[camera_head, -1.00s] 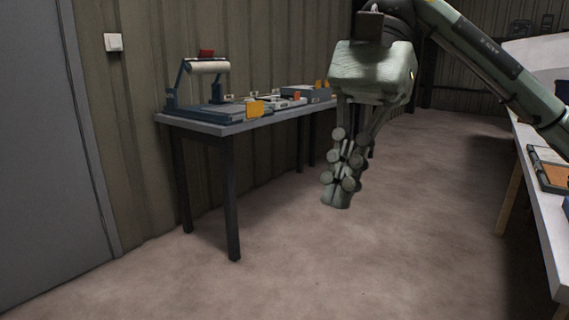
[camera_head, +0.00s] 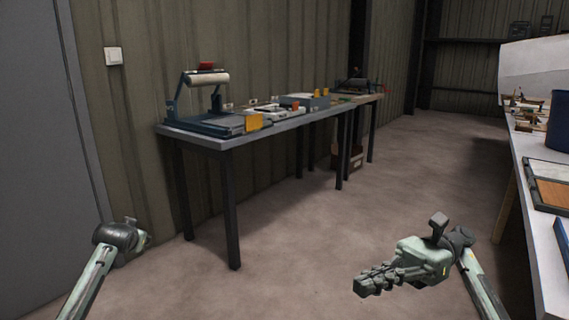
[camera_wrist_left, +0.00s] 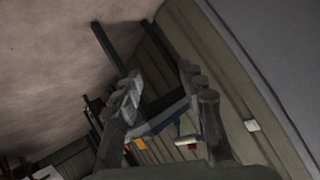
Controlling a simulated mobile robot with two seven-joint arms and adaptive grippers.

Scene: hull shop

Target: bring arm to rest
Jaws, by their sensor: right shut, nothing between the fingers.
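My right gripper (camera_head: 364,284) is in the lower right of the head view, with its fingers together and nothing between them. It points left, over open floor between the dark-legged table and the right-hand bench. My left arm (camera_head: 92,275) comes in at the lower left of the head view, in front of the grey door, and its gripper cannot be made out there. In the left wrist view my left gripper (camera_wrist_left: 160,76) has its two fingers apart, with no object held between them.
A long table (camera_head: 222,142) with dark legs stands along the ribbed wall, carrying a roller device (camera_head: 207,80) and several small items. A white-topped bench (camera_head: 530,190) runs along the right edge. The floor (camera_head: 300,245) between them is clear.

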